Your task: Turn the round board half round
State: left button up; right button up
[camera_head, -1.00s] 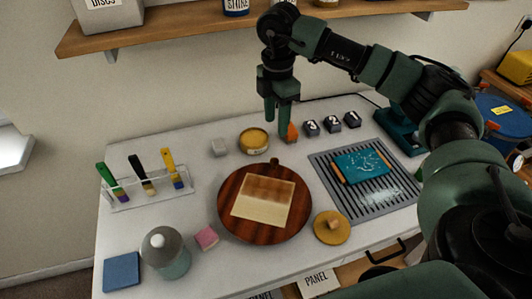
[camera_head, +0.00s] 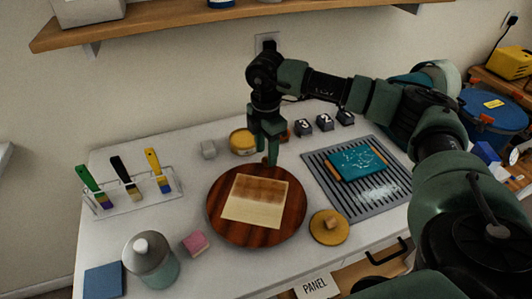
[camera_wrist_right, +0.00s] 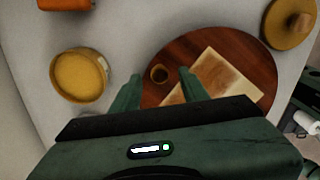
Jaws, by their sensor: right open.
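The round board (camera_head: 222,222) is dark reddish wood and lies flat on the white table; it also shows in the wrist view (camera_wrist_right: 255,50). A square wooden panel (camera_head: 254,201), darker brown along its far side, lies on it. A small round peg (camera_wrist_right: 159,74) stands near the board's far rim. My right gripper (camera_head: 267,157) points down at that rim, its fingers open. In the wrist view the peg shows between the two fingertips (camera_wrist_right: 160,78), with a gap on each side. My left gripper is out of view.
A pink block (camera_head: 195,243) and a grey-topped jar (camera_head: 150,258) stand front left.

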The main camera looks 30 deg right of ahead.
jog(key=shift+f, duration=0.95)
grip_shut()
dwell(0.7)
